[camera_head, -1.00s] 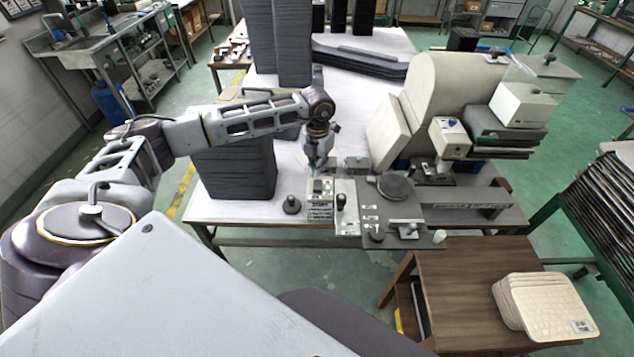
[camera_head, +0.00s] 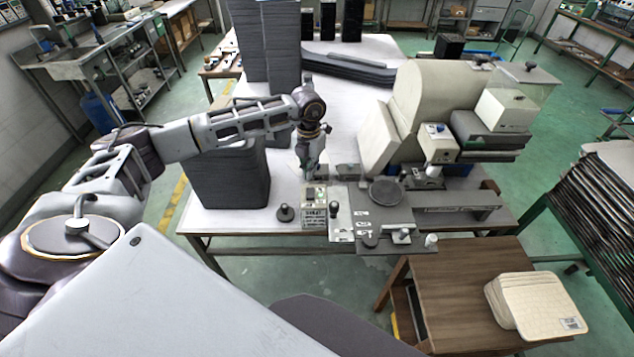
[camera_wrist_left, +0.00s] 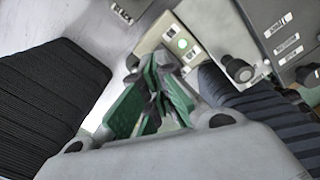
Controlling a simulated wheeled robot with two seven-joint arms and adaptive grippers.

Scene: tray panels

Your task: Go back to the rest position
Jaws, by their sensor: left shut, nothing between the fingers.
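My left gripper (camera_head: 311,177) is over the front of the white work table (camera_head: 236,212), just above and behind a small control box (camera_head: 315,208). In the left wrist view its green-padded fingers (camera_wrist_left: 158,62) are closed together with nothing between them. Past the fingertips is the box's cream top with a lit green button (camera_wrist_left: 181,44). I cannot tell whether the fingertips touch the button. My right gripper is not in view.
A cream machine (camera_head: 425,105) with a dark plate and knobs is to the right. A wooden table (camera_head: 450,290) with pale trays (camera_head: 535,302) stands front right.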

